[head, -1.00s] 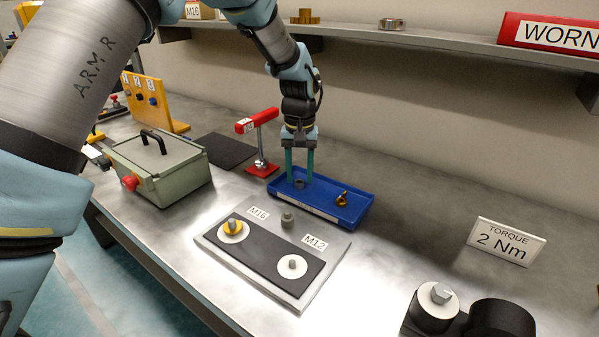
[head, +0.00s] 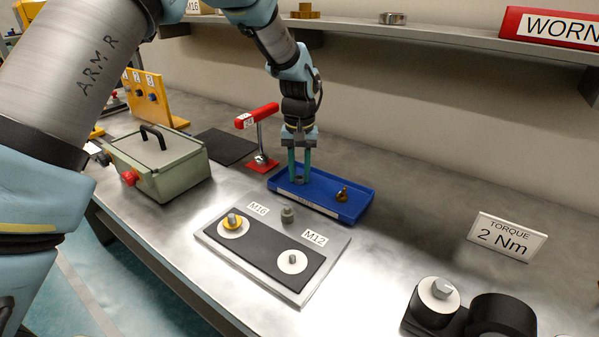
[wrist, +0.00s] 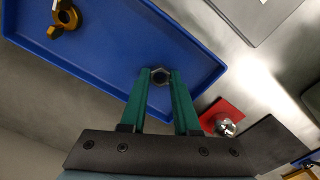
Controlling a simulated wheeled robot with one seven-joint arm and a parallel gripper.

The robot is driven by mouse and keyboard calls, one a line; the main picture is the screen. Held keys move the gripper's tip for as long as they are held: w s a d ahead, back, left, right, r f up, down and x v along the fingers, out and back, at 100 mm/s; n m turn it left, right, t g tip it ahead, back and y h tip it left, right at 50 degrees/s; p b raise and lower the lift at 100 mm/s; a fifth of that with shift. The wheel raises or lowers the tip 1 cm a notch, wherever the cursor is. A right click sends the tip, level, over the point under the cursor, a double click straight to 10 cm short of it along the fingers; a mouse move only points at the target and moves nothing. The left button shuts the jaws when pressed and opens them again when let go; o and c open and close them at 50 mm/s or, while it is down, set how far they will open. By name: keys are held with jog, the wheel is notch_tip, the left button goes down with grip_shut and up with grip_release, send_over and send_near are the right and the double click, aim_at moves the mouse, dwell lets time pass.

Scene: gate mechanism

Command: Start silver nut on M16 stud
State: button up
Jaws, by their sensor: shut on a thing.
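My gripper (head: 299,180) is down at the blue tray (head: 352,217), its green fingers closed on the silver nut. In the wrist view the nut (wrist: 160,83) is a dark-holed ring between the fingertips (wrist: 160,72), over the tray floor. In the head view the fingers mostly hide it, and I cannot tell whether it touches the tray. The M16 stud (head: 232,217) stands upright on the plate in front of the tray, by the M16 label (head: 257,209), with a yellow ring around its base on a white disc.
The M12 stud (head: 292,259) stands on the same plate (head: 320,277), and a grey post (head: 288,214) rises near its back edge. A brass wing-shaped part (head: 342,194) lies in the tray. A red-handled lever (head: 258,116) stands close left of my gripper. A green box (head: 158,170) is farther left.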

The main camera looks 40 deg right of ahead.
grip_shut()
jog(key=shift+r+p, duration=0.55)
jog(key=shift+r, duration=0.15)
notch_tip(320, 180, up, 5)
jog(key=p, duration=0.3)
